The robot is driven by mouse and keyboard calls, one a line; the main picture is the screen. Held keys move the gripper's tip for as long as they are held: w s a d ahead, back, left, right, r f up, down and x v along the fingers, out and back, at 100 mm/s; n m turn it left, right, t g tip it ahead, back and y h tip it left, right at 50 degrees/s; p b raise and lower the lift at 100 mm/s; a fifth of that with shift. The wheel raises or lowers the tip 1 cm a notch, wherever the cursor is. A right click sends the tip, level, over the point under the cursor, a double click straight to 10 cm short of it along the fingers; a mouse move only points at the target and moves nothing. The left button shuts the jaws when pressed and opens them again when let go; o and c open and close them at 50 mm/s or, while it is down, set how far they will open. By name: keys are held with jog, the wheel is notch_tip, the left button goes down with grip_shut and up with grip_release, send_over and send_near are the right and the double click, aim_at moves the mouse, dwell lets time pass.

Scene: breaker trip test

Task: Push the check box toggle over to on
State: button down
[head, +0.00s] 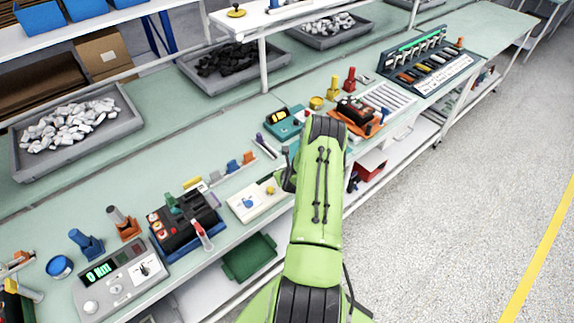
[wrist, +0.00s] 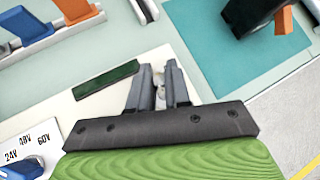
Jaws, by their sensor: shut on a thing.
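In the wrist view the check box (wrist: 110,103) fills the lower left, with a dark green strip (wrist: 106,80) and a blue knob (wrist: 22,168) by the 24V, 48V and 60V marks. My gripper (wrist: 160,72) has its grey fingers down at the box's top, close together with a narrow gap. In the head view my green arm covers much of the gripper.
A black-and-blue device (head: 187,228) with coloured levers stands left of the box. A teal tester (head: 285,122) and an orange-based unit (head: 358,112) stand beyond it. A teal mat (wrist: 225,60) lies beside the box. A green bin (head: 250,257) sits on the shelf below.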

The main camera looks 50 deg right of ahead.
jog(key=shift+w+g, duration=0.35)
jog(key=shift+g, duration=0.15)
jog(key=c, duration=1.1)
grip_release()
jog(key=shift+f, duration=0.1)
jog(key=shift+c, duration=0.2)
jog(key=v, duration=1.5)
jog(key=shift+r+b, duration=0.4)
jog(key=shift+r, duration=0.05)
jog(key=shift+n, duration=0.3)
